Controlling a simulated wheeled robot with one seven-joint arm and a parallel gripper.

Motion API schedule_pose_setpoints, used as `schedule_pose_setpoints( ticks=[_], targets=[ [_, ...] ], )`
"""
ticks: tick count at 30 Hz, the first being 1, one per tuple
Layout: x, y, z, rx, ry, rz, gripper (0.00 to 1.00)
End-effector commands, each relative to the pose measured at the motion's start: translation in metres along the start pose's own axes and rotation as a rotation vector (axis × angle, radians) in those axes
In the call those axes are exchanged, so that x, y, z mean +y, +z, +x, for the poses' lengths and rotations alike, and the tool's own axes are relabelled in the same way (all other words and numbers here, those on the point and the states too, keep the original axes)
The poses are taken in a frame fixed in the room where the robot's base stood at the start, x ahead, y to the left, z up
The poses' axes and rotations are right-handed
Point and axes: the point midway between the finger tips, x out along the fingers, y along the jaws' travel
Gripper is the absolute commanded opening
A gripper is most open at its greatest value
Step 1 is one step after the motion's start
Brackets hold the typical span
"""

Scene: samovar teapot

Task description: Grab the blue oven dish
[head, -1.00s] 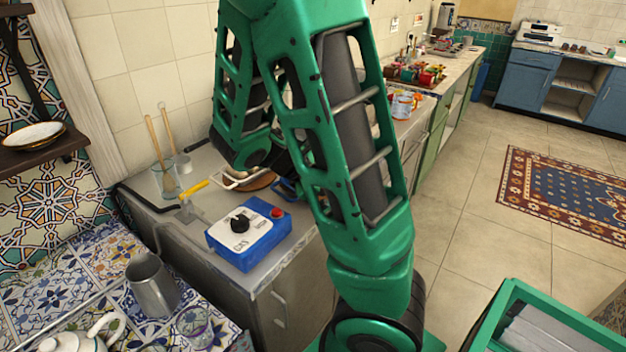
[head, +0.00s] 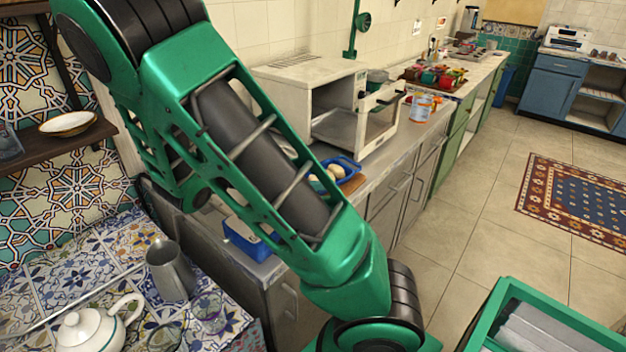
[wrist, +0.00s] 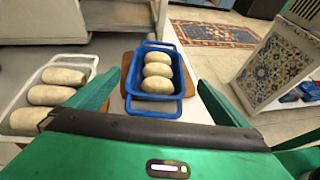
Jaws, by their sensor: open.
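The blue oven dish (wrist: 155,98) lies on a wooden board and holds three pale oval loaves or rolls in the wrist view. In the head view, the dish (head: 350,179) sits on the counter in front of the white oven, partly hidden behind my arm. My gripper (wrist: 159,80) is open and empty, with its green fingers either side of the dish's near end in the wrist view. I cannot tell how high the fingers are above it. The gripper is hidden behind my arm in the head view.
A white dish (wrist: 94,63) with similar loaves stands left of the blue dish. The white oven (head: 300,82) has its door open. Orange cans (head: 420,108) stand right of the oven.

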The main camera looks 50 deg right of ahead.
Motion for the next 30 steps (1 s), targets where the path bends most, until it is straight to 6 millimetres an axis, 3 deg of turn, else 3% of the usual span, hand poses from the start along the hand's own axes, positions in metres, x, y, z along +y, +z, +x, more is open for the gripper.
schedule_pose_setpoints(
  ticks=[30],
  targets=[
    [0.003,0.002,0.107,-0.013,0.003,-0.016,1.00]
  ],
)
